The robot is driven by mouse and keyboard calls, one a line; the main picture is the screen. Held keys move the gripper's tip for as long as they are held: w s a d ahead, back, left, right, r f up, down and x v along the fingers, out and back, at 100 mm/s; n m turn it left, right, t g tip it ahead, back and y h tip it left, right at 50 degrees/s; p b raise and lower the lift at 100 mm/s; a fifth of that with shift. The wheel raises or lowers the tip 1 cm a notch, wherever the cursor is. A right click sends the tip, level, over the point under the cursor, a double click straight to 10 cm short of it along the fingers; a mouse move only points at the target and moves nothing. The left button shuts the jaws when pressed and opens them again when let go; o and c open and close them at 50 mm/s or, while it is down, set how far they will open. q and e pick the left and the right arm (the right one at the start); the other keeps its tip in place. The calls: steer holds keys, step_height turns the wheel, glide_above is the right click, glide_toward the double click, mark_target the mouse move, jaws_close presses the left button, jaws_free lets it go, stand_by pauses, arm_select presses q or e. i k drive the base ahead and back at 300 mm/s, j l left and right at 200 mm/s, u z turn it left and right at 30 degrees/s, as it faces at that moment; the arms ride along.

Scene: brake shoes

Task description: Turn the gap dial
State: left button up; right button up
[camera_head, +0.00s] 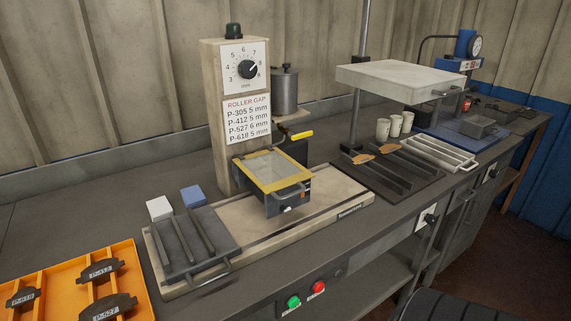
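The gap dial (247,69) is a round black knob on a white scale plate with numbers from 3 up to about 8 and "mm" below. It sits high on the front of a beige column (221,130). The knob's pointer is too small to read with certainty. Under it a ROLLER GAP card (247,119) lists P-305 5 mm, P-412 5 mm, P-527 6 mm and P-618 5 mm. Neither of my grippers is in view.
A yellow-framed roller box (272,171) stands below the card, with a yellow-handled lever (301,135) beside it. An orange tray (139,282) with dark brake shoes lies at front left. A dark slotted plate (222,229) is in front. Green (293,302) and red (318,287) buttons are on the bench front.

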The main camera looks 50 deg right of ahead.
mark_target(248, 69)
steer(key=z, duration=1.35)
